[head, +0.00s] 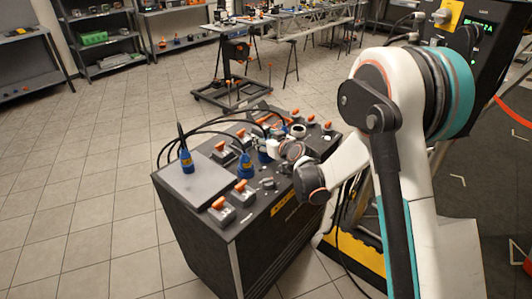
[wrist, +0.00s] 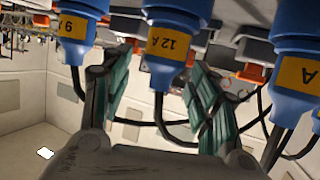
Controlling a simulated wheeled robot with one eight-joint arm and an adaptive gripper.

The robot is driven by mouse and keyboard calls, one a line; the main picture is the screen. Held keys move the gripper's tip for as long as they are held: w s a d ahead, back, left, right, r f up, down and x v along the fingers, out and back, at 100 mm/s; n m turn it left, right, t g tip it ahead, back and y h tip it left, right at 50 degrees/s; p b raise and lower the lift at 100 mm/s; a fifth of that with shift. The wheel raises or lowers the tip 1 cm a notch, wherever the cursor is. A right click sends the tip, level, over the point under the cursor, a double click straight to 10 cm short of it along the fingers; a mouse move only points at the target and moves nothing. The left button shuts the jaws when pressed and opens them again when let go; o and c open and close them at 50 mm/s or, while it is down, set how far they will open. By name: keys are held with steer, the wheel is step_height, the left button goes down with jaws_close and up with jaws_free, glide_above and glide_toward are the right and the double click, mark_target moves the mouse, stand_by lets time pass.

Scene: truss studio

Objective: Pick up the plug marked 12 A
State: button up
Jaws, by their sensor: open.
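The plug marked 12 A (wrist: 172,42) is blue with an orange label and hangs at the top middle of the wrist view, its black cable running down. My gripper (wrist: 160,70) is open, with one green-padded finger on each side of this plug and gaps between. Whether the plug is fully between the pads in depth is hard to tell. A blue plug marked 9 A (wrist: 72,28) is to its left. Another blue plug (wrist: 298,70) is at the right, its label only partly readable. In the head view my gripper (head: 268,149) is over the dark case, and labels there cannot be read.
The dark case (head: 200,240) carries several grey sockets with orange levers, a flat grey panel (head: 190,184) and looping black cables. Tiled floor (head: 100,200) at left is clear.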

jaws_close()
